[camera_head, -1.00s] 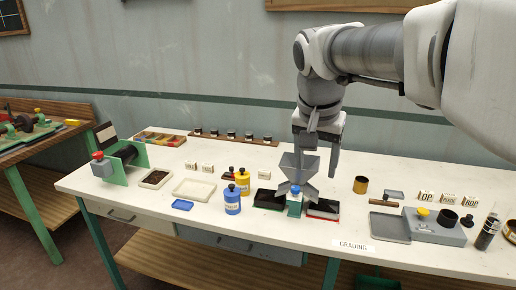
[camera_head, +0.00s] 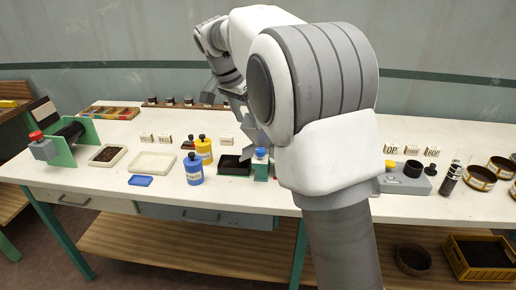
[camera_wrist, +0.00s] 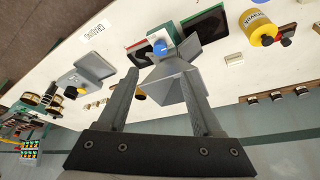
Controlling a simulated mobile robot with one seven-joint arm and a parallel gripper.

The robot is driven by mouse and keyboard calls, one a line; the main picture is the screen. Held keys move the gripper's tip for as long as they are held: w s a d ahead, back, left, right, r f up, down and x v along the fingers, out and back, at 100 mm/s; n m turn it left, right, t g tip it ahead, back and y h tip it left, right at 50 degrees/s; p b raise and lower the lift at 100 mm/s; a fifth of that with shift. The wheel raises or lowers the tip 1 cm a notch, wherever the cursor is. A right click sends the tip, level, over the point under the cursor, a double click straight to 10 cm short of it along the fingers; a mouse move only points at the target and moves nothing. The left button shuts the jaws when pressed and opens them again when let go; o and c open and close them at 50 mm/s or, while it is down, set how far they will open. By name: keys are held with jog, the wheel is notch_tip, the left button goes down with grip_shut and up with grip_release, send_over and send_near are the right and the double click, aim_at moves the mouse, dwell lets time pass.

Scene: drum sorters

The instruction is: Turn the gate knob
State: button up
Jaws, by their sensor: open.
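The gate knob is a small blue knob (camera_head: 260,152) on a teal block (camera_head: 261,170) under a grey hopper. In the wrist view the knob (camera_wrist: 159,46) shows beyond the fingertips, at the near side of the hopper (camera_wrist: 172,82). My gripper (camera_wrist: 158,70) is open and empty, with its two fingers on either side of the hopper in the picture. The knob lies ahead of the gap between the tips; I cannot tell how far. In the head view my arm hides the fingertips and most of the hopper.
Black trays (camera_wrist: 203,27) flank the block. Yellow (camera_head: 203,151) and blue (camera_head: 194,168) bottles stand to its left in the head view. A grey device with a yellow knob (camera_head: 390,165) stands on the right. The front left of the white table (camera_head: 90,180) is mostly clear.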

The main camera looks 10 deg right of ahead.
aim_at(260, 150)
jog(key=b+x, duration=0.1)
jog(key=x, duration=1.1)
jog(key=shift+d+f+b, duration=0.1)
jog(key=shift+b, duration=0.3)
grip_shut()
